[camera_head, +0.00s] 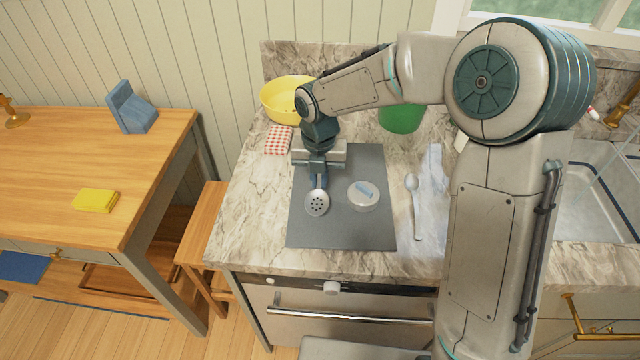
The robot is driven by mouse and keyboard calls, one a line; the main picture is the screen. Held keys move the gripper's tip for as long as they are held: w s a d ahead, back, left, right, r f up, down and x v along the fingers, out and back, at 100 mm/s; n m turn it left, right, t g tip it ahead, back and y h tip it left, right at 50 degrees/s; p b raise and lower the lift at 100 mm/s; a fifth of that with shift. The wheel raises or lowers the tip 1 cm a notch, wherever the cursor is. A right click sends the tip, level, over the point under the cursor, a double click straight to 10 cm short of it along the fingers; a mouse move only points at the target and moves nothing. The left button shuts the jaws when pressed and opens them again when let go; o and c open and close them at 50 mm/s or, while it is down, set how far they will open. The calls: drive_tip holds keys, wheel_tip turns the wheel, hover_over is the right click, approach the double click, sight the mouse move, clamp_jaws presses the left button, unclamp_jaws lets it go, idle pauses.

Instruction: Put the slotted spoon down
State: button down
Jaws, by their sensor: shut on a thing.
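The slotted spoon (317,203) shows as a round, pale metal head with dark holes, over the left part of the dark grey mat (340,233). My gripper (318,180) points down over the mat and is shut on the spoon. The spoon's handle is mostly hidden by my gripper. I cannot tell whether the spoon's head touches the mat or hovers just above it.
A round whitish container (363,197) stands on the mat, right of the spoon. A second spoon (413,200) lies on a pale cloth (432,190) further right. A yellow bowl (283,100), a checkered cloth (279,140) and a green container (402,119) are behind. The mat's front is clear.

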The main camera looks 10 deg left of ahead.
sight(319, 182)
drive_tip(key=shift+f, duration=1.35)
drive_tip(key=shift+f, duration=0.1)
drive_tip(key=shift+f, duration=0.15)
drive_tip(key=c, duration=1.5)
unclamp_jaws()
wheel_tip(319, 182, up, 12)
drive_tip(key=shift+r, duration=0.25)
